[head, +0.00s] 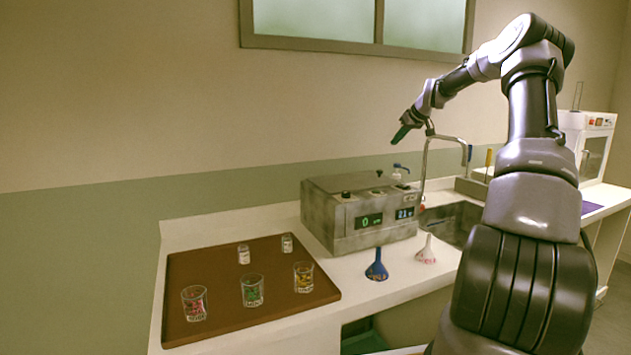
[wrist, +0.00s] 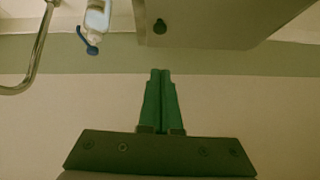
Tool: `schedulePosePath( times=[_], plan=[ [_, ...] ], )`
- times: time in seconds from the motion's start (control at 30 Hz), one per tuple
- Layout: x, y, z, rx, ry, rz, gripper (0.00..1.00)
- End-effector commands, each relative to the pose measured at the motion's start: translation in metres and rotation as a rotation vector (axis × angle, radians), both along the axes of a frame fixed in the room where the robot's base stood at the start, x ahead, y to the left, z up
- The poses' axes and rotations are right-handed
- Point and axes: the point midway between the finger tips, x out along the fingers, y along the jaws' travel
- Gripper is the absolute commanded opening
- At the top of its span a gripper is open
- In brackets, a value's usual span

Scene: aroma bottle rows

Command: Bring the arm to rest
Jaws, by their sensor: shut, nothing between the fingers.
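My gripper (head: 402,134) is raised in the air above the right side of the metal device in the head view, near the faucet. Its green fingers (wrist: 161,75) are shut together with nothing between them in the wrist view. My arm reaches up from the right and bends over toward the left. The gripper touches nothing that I can see.
A brown tray (head: 190,273) with several glasses and small jars lies on the counter at left. A metal device (head: 344,236) with displays stands beside it. A blue funnel (head: 377,266), a white funnel (head: 427,252), a faucet (head: 426,165) and a sink (head: 452,217) are nearby.

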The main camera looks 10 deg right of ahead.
Motion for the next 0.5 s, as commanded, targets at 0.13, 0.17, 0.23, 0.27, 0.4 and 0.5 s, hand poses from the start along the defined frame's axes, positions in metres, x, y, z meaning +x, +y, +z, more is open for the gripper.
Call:
schedulePosePath(
  times=[0.13,0.17,0.23,0.27,0.4,0.5],
  plan=[
    [-0.020,0.045,0.021,-0.033,0.035,0.017,0.00],
    [-0.028,0.057,0.027,-0.042,0.047,0.018,0.00],
    [-0.050,0.086,0.040,-0.064,0.079,0.014,0.00],
    [-0.061,0.098,0.046,-0.071,0.092,0.009,0.00],
    [-0.117,0.143,0.070,-0.103,0.143,-0.034,0.00],
    [-0.161,0.167,0.085,-0.114,0.167,-0.079,0.00]
  ],
)
